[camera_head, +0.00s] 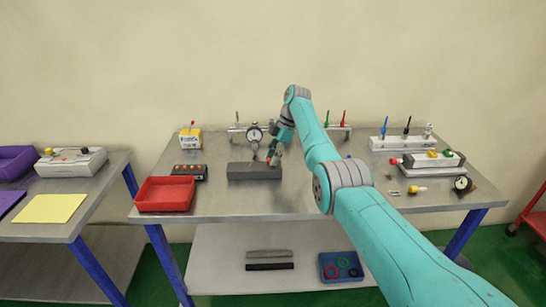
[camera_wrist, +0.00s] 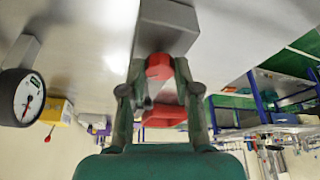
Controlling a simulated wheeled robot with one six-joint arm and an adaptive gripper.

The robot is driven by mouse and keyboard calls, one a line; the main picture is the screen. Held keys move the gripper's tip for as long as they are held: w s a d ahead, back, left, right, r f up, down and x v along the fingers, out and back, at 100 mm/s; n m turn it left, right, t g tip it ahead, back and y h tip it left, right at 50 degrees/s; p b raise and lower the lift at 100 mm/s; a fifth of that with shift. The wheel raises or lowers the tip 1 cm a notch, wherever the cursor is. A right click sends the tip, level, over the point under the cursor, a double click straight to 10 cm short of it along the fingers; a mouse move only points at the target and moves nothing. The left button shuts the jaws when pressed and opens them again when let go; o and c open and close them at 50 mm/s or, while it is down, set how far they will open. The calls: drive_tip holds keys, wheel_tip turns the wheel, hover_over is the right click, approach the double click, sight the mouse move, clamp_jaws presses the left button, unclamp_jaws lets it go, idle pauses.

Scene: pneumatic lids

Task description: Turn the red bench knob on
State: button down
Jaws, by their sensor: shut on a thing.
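The red knob (camera_wrist: 159,67) sits on the end of a grey block (camera_wrist: 168,26) in the wrist view. My gripper (camera_wrist: 160,83) has its two fingers on either side of the knob and is shut on it. In the head view, my gripper (camera_head: 272,155) comes down at the back right of the long dark grey block (camera_head: 252,173). I cannot tell the knob's turn position from these views.
A dial gauge (camera_head: 255,134) stands just behind the block. A box with orange buttons (camera_head: 189,172) and a red tray (camera_head: 165,194) lie to the left. A yellow box (camera_head: 190,139) stands at the back left.

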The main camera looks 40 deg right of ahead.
drive_tip(key=c, duration=0.8)
unclamp_jaws()
drive_tip(key=v, duration=1.2)
drive_tip(key=shift+a+f, duration=0.1)
